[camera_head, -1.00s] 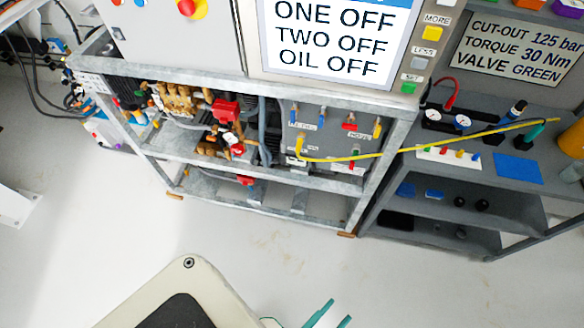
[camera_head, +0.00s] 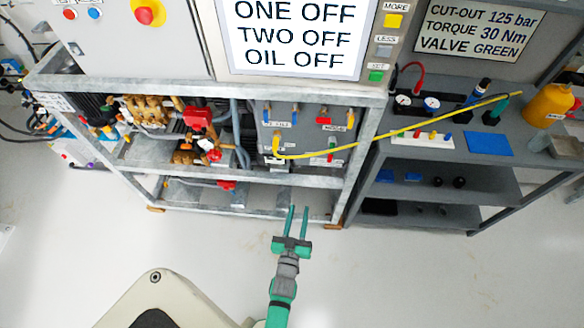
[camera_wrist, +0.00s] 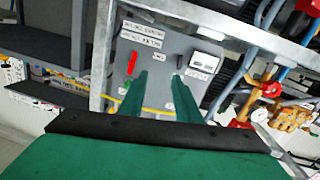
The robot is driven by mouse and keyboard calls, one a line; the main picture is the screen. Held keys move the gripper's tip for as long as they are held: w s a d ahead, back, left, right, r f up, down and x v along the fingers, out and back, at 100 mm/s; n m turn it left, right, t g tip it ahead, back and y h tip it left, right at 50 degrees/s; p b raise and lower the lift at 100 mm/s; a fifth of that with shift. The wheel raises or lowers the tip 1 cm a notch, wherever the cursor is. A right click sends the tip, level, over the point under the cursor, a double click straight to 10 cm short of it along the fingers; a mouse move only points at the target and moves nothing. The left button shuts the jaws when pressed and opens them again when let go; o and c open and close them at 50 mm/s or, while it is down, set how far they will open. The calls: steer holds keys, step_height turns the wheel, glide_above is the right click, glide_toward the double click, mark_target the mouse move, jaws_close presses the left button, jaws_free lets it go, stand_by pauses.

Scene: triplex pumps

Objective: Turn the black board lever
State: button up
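The grey lever board (camera_head: 300,132) sits inside the metal frame below the screen. It carries small coloured levers, among them a blue lever (camera_head: 294,112), a red lever (camera_head: 323,119) and a yellow lever (camera_head: 350,119). I cannot clearly pick out a black lever in the head view. My teal gripper (camera_head: 298,210) is open and empty, below and in front of the board in the head view. In the wrist view its two fingers (camera_wrist: 159,78) point at the board (camera_wrist: 160,75), where a red lever (camera_wrist: 132,63) and white labels show. The fingers hide part of the board's lower area.
A yellow hose (camera_head: 420,124) runs from the board to the right over a grey shelf unit (camera_head: 447,158). The frame's galvanised rails (camera_head: 240,172) and posts surround the board. Brass and red pump parts (camera_head: 198,117) are left of it. The floor in front is clear.

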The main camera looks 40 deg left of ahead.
steer(key=n+y, duration=0.2)
glide_toward(292, 165)
steer(key=shift+g, duration=0.4)
steer(key=x, duration=0.8)
steer(key=shift+w+r, duration=0.25)
steer(key=shift+w, duration=0.2)
jaws_close()
